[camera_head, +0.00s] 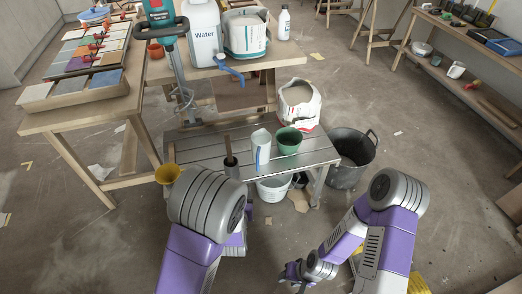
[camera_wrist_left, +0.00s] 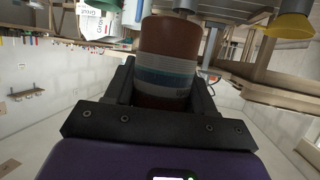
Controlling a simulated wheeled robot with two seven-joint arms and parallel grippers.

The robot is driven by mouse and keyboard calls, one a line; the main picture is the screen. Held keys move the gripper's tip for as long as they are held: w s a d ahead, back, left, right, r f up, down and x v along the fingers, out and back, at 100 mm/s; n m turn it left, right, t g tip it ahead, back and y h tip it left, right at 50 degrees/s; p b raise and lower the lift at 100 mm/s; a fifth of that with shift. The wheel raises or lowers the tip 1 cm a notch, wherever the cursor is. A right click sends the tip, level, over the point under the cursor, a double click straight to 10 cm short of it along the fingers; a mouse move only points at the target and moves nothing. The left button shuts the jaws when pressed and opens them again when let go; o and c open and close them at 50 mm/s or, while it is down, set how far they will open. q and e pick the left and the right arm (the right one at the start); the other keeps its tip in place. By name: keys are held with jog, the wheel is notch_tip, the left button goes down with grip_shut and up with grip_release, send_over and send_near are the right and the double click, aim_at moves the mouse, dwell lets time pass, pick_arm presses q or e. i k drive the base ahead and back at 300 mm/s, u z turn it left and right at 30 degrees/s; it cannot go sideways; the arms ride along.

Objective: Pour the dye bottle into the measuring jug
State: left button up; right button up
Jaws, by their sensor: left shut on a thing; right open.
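The dye bottle (camera_wrist_left: 165,65) is a brown cylinder with a grey, blue and white label band, seen in the left wrist view. My left gripper (camera_wrist_left: 163,88) is shut on it, one dark finger on each side. In the head view my left arm hides this gripper and the bottle. The measuring jug (camera_head: 261,150), pale with a blue side, stands upright on the low slatted bench (camera_head: 200,150). My right gripper (camera_head: 293,272) is open and empty, low at the bottom of the head view, in front of the bench and away from the jug. Whether the jug holds liquid cannot be told.
A green pot (camera_head: 289,140) stands close to the jug's right. A dark holder with a wooden handle (camera_head: 229,143) stands to its left. A yellow funnel (camera_head: 168,173) is at the bench's left end. A black bucket (camera_head: 350,160) stands on the floor right of the bench.

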aim_at(261, 139)
jog(key=k, duration=0.95)
jog(key=u, duration=0.25)
jog(key=i, duration=1.1)
jog(key=z, duration=0.4)
jog(key=i, duration=0.95)
jog(key=z, duration=0.5)
